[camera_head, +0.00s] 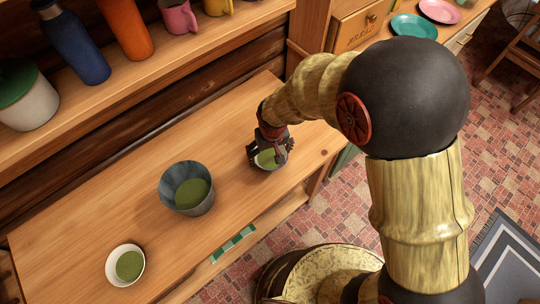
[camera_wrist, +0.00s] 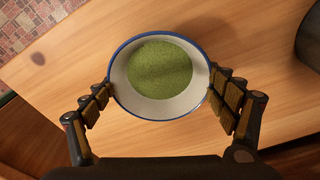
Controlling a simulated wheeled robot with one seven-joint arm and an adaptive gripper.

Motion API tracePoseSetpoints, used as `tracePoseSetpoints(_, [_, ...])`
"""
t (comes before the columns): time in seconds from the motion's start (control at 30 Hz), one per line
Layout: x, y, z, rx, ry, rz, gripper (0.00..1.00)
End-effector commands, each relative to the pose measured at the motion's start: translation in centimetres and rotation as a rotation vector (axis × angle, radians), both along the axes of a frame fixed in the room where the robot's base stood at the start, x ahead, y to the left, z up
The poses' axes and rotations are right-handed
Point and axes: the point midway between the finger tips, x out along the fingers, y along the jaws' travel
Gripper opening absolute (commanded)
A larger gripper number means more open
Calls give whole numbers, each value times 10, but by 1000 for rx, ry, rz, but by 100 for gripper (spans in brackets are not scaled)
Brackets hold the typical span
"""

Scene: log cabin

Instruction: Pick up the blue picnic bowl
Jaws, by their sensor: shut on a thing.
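The bowl (camera_wrist: 160,105) in the wrist view is white inside with a blue rim and a green round bottom. It sits between the two fingers of my gripper (camera_wrist: 160,98), which touch its left and right sides. In the head view the same bowl (camera_head: 266,160) shows small under my gripper (camera_head: 270,154), near the right end of the wooden counter (camera_head: 225,135). My gripper is shut on it. I cannot tell whether the bowl is lifted off the wood.
A blue-grey bucket-like pot (camera_head: 172,183) and a white bowl (camera_head: 113,268) with green inside stand left on the counter. A shelf (camera_head: 150,65) above holds a blue bottle (camera_head: 72,45), an orange bottle (camera_head: 126,28) and mugs. Bare wood lies between the pot and my gripper.

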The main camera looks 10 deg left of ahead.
Motion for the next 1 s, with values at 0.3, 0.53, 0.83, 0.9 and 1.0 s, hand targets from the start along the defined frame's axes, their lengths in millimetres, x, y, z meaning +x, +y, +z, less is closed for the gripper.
tracePoseSetpoints(0.3, [-48,-5,71,3,-4,3,56])
tracePoseSetpoints(0.53, [-101,-12,93,2,-2,4,56])
tracePoseSetpoints(0.83, [-135,-16,106,2,-1,1,56])
tracePoseSetpoints(0.9, [-138,-17,106,1,0,1,56])
tracePoseSetpoints(1.0, [-139,-17,107,0,-1,0,56])
